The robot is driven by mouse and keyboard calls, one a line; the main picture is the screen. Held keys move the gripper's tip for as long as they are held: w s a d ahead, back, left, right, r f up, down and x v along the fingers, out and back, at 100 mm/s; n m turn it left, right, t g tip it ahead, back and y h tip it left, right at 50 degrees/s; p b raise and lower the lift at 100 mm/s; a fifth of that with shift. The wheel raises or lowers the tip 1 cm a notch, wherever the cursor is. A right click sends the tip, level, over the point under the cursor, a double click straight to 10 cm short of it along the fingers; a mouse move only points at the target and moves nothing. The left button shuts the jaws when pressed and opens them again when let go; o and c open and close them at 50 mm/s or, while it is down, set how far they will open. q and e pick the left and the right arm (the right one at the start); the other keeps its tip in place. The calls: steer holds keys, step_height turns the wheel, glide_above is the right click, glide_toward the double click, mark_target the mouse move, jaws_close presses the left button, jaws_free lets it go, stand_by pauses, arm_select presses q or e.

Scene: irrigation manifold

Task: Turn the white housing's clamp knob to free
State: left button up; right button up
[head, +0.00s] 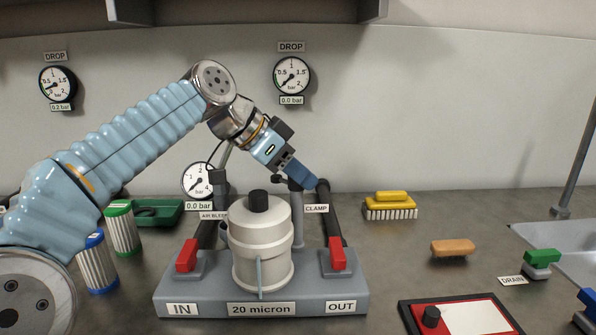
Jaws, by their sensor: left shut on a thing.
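The white housing (261,238) stands upright on a grey manifold base (215,296) with labels IN, 20 micron and OUT. It has a black cap on top. The CLAMP label (316,209) sits at the housing's upper right. My left gripper (312,184) reaches down from the upper left behind the housing. It is shut at the clamp knob (323,186), just above the CLAMP label. The knob is mostly hidden by the fingers, so its setting cannot be read. My right gripper is not in view.
Red valve handles (187,255) and (337,253) flank the housing. Filter cartridges (122,228) and a green tray (158,212) stand left. A brush (390,206), a sponge (452,248) and a red-and-white board (470,318) lie right, near the sink (570,240).

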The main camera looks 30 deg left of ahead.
arm_select(q)
steer(key=o, duration=1)
steer(key=shift+c, duration=0.2)
steer(key=shift+r, duration=0.1)
steer(key=v, duration=1.3)
steer(key=shift+a+r, duration=0.2)
steer(key=shift+a, duration=0.2)
steer(key=shift+s, duration=0.1)
